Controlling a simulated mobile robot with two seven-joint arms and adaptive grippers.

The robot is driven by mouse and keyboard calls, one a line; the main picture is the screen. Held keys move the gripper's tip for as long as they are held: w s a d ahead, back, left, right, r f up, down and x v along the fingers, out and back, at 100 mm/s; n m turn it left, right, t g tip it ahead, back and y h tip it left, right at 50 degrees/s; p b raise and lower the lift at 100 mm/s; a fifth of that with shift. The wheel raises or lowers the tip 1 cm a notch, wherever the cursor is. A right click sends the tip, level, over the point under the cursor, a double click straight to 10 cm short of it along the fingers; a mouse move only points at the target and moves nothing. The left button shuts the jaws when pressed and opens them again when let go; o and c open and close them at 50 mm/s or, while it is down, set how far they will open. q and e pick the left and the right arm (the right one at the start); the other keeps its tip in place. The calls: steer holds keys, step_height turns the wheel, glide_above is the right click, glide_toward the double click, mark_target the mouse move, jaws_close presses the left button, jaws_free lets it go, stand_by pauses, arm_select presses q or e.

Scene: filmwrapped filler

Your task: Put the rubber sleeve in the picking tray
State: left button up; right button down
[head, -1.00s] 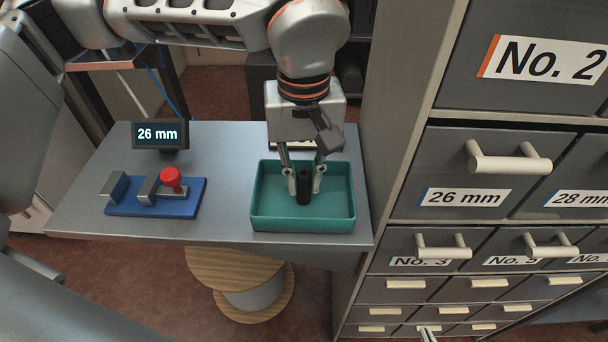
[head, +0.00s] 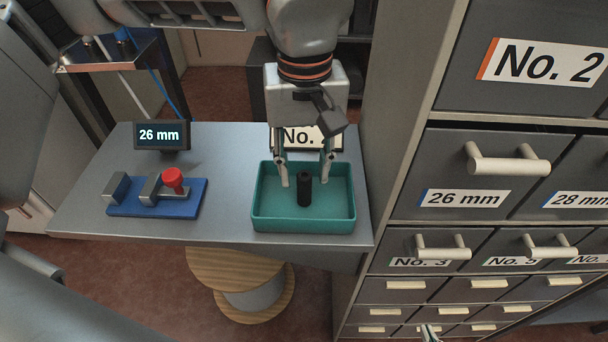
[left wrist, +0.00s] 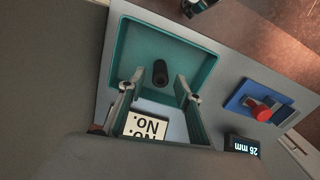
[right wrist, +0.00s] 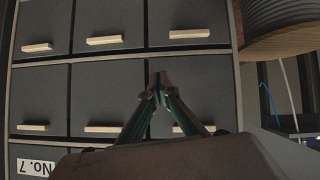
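The rubber sleeve (head: 304,189) is a short black cylinder standing upright inside the green picking tray (head: 303,224). In the left wrist view the sleeve (left wrist: 160,73) stands on the floor of the tray (left wrist: 118,52), clear of the fingers. My left gripper (head: 306,184) is open and empty, with its fingertips around and slightly above the sleeve, not touching it. My right gripper (head: 430,333) shows at the bottom edge of the head view, low by the drawers. In the right wrist view its fingertips (right wrist: 160,80) are close together with nothing visible between them.
The tray stands on a grey table (head: 226,180). A display reading 26 mm (head: 160,135) and a blue gauge block with a red knob (head: 155,197) are at left. A number sign (head: 308,137) stands behind the tray. A drawer cabinet (head: 398,160) rises on the right.

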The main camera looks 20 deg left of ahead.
mark_target(305, 175)
arm_select(q)
step_height(305, 175, up, 10)
steer(key=shift+f+p, duration=0.25)
steer(key=shift+p, duration=0.2)
steer(key=shift+s, duration=0.1)
